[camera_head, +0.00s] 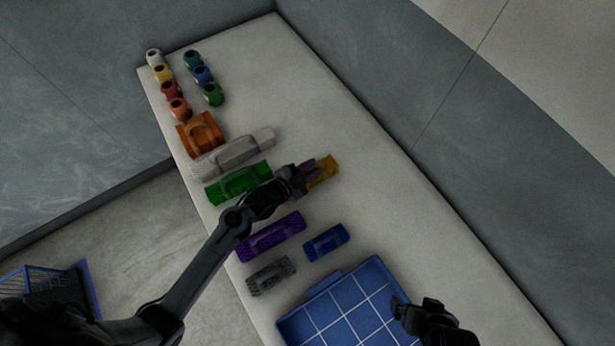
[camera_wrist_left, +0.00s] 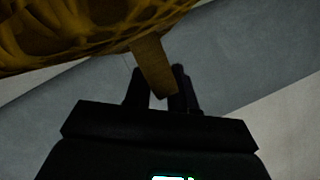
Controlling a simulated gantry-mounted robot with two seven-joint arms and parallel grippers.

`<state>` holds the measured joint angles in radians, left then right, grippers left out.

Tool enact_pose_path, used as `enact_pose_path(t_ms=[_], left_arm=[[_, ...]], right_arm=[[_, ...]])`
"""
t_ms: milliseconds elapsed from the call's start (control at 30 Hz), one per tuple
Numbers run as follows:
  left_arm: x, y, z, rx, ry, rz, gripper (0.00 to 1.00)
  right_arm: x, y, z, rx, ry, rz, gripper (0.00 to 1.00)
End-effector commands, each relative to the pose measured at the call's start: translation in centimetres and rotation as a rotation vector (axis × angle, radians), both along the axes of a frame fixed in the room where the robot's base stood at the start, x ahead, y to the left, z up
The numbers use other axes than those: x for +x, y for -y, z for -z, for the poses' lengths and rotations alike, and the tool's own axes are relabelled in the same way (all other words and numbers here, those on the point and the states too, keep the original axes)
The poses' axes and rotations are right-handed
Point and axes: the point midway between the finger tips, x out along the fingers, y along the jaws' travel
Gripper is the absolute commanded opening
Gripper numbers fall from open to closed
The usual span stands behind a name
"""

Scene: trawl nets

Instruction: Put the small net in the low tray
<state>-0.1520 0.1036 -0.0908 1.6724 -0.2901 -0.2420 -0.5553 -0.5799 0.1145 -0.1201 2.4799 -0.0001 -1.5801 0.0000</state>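A small yellow net (camera_head: 322,169) with a strap handle is at my left gripper (camera_head: 298,180), near the middle of the table. In the left wrist view the yellow net (camera_wrist_left: 80,35) fills the top left. Its strap runs down between the fingers of my left gripper (camera_wrist_left: 162,92), which look closed on it. I cannot tell whether the net touches the table. The low tray (camera_head: 335,277) is blue with a white grid and looks empty. My right gripper (camera_head: 405,308) is over the tray's right side; its opening is unclear.
A small blue net (camera_head: 326,242), a grey net (camera_head: 271,275) and a purple net (camera_head: 270,237) lie between the left arm and the tray. Green (camera_head: 238,184), pale (camera_head: 232,155) and orange (camera_head: 200,133) nets lie beyond. Several coloured spools (camera_head: 180,80) stand at the far end.

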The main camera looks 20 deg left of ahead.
Motion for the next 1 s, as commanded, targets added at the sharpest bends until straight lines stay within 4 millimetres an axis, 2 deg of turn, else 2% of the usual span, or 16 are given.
enact_pose_path(t_ms=[33, 133, 167, 733, 867, 1000], left_arm=[[0.0, 0.0, 0.0, 0.0, 0.0, 0.0, 0.17], [0.0, 0.0, 0.0, 0.0, 0.0, 0.0, 0.01], [0.0, 0.0, 0.0, 0.0, 0.0, 0.0, 0.0], [0.0, 0.0, -0.3, 0.0, 0.002, 0.0, 0.0], [0.0, 0.0, -1.1, 0.001, 0.003, 0.0, 0.0], [0.0, 0.0, -2.8, 0.0, 0.004, 0.001, 0.0]], right_arm=[[0.0, 0.0, 0.0, 0.0, 0.0, 0.0, 1.0], [0.0, 0.0, 0.0, 0.0, 0.0, 0.0, 1.0], [0.0, 0.0, 0.0, 0.0, 0.0, 0.0, 1.0], [0.0, 0.2, 0.0, -0.009, 0.0, -0.006, 1.0], [0.0, 0.2, -0.2, -0.009, 0.0, -0.006, 1.0], [0.0, 0.2, -0.5, -0.008, 0.0, -0.006, 1.0]])
